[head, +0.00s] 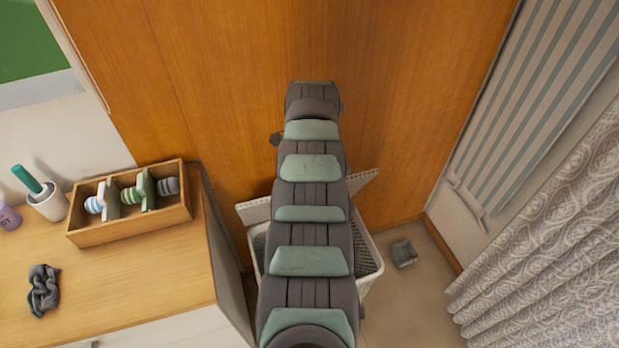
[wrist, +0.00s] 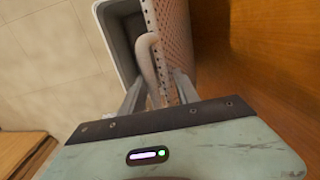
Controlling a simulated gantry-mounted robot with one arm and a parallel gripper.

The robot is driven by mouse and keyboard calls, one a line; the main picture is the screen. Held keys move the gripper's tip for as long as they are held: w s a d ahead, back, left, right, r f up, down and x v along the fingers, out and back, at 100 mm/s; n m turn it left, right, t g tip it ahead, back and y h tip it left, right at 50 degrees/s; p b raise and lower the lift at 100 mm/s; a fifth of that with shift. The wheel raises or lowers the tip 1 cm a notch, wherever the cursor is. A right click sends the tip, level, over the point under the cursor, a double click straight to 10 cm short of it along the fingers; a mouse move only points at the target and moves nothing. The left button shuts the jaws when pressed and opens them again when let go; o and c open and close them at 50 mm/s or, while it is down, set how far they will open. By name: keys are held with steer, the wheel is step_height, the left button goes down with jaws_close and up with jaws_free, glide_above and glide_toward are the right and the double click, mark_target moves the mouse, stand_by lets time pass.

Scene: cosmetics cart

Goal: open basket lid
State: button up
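The white basket (head: 370,262) stands on the floor against the wooden panel, partly hidden behind my arm in the head view. Its perforated lid (head: 363,183) is raised and tilted, with another part showing left of my arm. In the wrist view the lid (wrist: 176,38) stands steeply beside the basket's open mouth, whose rim (wrist: 104,30) shows at the left. A pale curved handle-like piece (wrist: 148,62) lies along the lid. My gripper (wrist: 158,85) has its fingers apart, with the lid's edge and curved piece between them. Contact is unclear.
A wooden cabinet (head: 130,262) stands left of the basket, bearing a divided wooden box (head: 130,225), a white cup (head: 48,203) and a dark cloth item (head: 43,290). A small grey object (head: 404,253) lies on the floor. A patterned curtain (head: 550,260) hangs at right.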

steer(key=shift+d+r+p, duration=0.1)
steer(key=shift+r+p, duration=0.55)
step_height(320, 180, up, 9)
steer(key=p, duration=0.1)
steer(key=shift+s+r, duration=0.2)
steer(key=shift+s, duration=0.1)
